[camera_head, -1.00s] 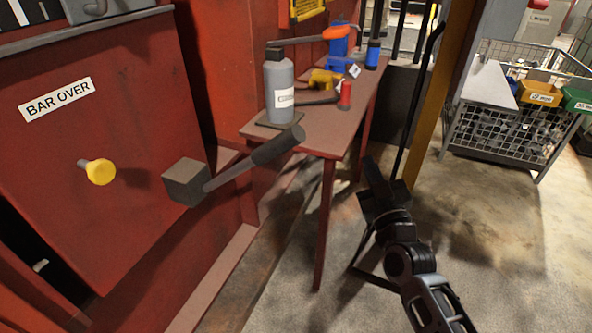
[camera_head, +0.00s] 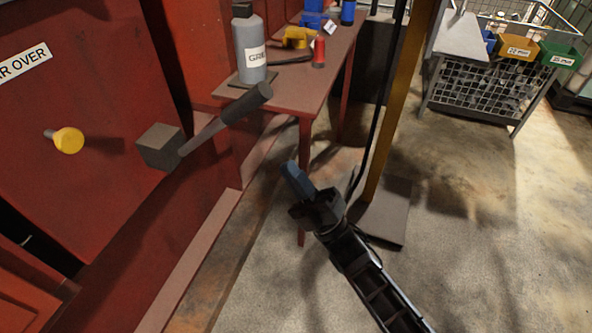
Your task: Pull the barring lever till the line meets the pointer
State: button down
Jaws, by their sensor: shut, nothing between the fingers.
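The barring lever (camera_head: 215,128) is a dark rod with a thick grip. It sticks out to the right and slightly up from a grey square block (camera_head: 160,147) on the red engine casing (camera_head: 95,190). The white "BAR OVER" label (camera_head: 22,65) is cut off at the left edge. My gripper (camera_head: 290,175) is shut and empty, below and to the right of the lever's grip, apart from it. I see no line or pointer in this view.
A yellow knob (camera_head: 68,140) sticks out left of the block. A red table (camera_head: 300,88) behind the lever bears a grey bottle (camera_head: 249,50) and a red can (camera_head: 318,52). A yellow post (camera_head: 388,125) stands right of my gripper.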

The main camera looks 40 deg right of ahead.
jog(key=p+x, duration=0.2)
jog(key=x, duration=0.8)
jog(key=shift+w+r, duration=0.15)
jog(key=shift+r, duration=0.1)
jog(key=shift+r+p, duration=0.1)
jog(key=shift+p, duration=0.25)
